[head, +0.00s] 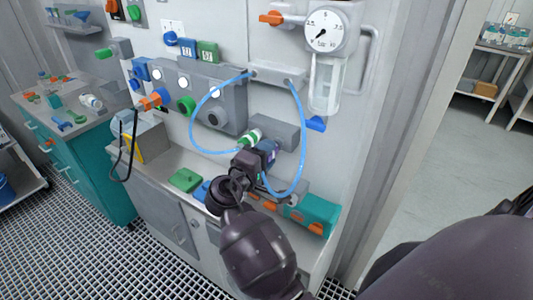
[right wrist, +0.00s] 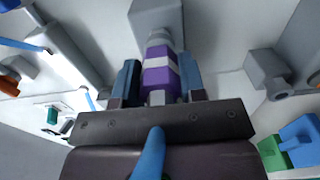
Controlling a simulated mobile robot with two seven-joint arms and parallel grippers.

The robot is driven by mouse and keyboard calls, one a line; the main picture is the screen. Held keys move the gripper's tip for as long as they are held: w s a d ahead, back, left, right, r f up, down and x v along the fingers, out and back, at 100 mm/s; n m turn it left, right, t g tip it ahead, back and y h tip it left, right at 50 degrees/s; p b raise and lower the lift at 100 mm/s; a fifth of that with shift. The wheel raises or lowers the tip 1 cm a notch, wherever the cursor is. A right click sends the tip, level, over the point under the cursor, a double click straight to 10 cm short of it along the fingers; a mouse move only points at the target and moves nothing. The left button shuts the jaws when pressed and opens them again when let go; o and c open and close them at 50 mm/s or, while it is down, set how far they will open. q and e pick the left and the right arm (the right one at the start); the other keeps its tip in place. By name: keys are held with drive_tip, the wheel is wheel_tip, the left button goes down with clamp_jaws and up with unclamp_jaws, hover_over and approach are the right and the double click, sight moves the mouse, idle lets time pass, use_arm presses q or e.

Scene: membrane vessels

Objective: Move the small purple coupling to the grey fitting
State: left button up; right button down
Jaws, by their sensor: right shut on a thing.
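The small purple coupling (right wrist: 160,70), with a white band, sits between the fingers of my right gripper (right wrist: 157,80), which is shut on it. In the head view my right gripper (head: 258,158) is in front of the wall panel and largely hides the coupling. The coupling's front end points at a grey block with the grey fitting (right wrist: 157,14); I cannot tell whether they touch. That block (head: 283,132) also shows in the head view, with a green-and-white coupling (head: 250,138) at its left. My left gripper is not in view.
A blue hose (head: 194,125) loops left from a grey box (head: 277,73); another loop (head: 303,125) runs down on the right beside my gripper. A gauge (head: 322,37) hangs above right. A green block (head: 185,180) and a teal-and-orange block (head: 313,212) lie on the ledge below.

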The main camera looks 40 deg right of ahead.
drive_tip(key=shift+w+d, duration=0.25)
drive_tip(key=shift+d, duration=0.25)
idle(0.6)
drive_tip(key=c, duration=0.6)
unclamp_jaws()
